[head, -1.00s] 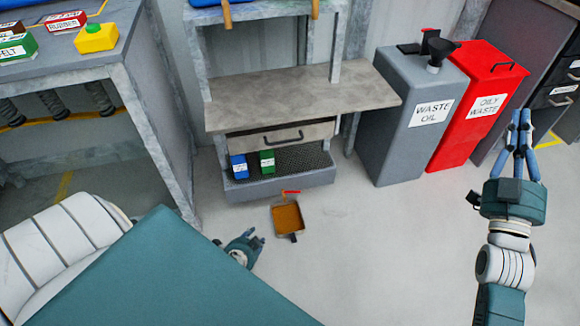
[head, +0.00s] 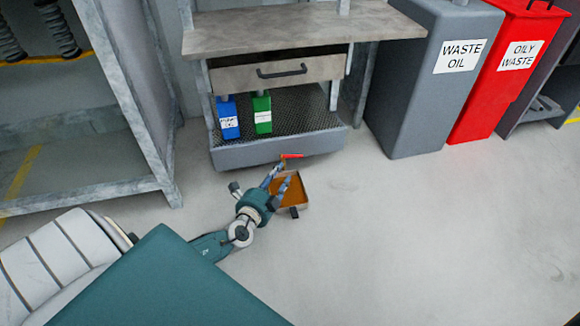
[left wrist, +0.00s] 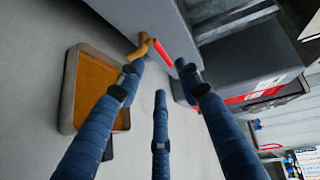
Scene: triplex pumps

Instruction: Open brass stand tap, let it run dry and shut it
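The brass stand tap (left wrist: 141,46) sticks out low at the front of the grey stand base. Its red lever (head: 292,156) points right in the head view; the lever also shows in the left wrist view (left wrist: 161,54). A shallow pan (head: 302,204) with orange-brown liquid is on the floor below the tap. My left gripper (head: 279,176) is low over the pan's left side, close to the tap. Its fingers are spread and empty, with the tap beyond their tips in the left wrist view. Whether liquid runs from the tap is too small to tell. My right gripper is out of view.
A blue bottle (head: 228,120) and a green bottle (head: 262,113) stand on the stand's mesh tray, below a drawer (head: 280,73). The waste oil bin (head: 420,85) and red oily waste bin (head: 500,80) stand right. Floor right of the pan is clear.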

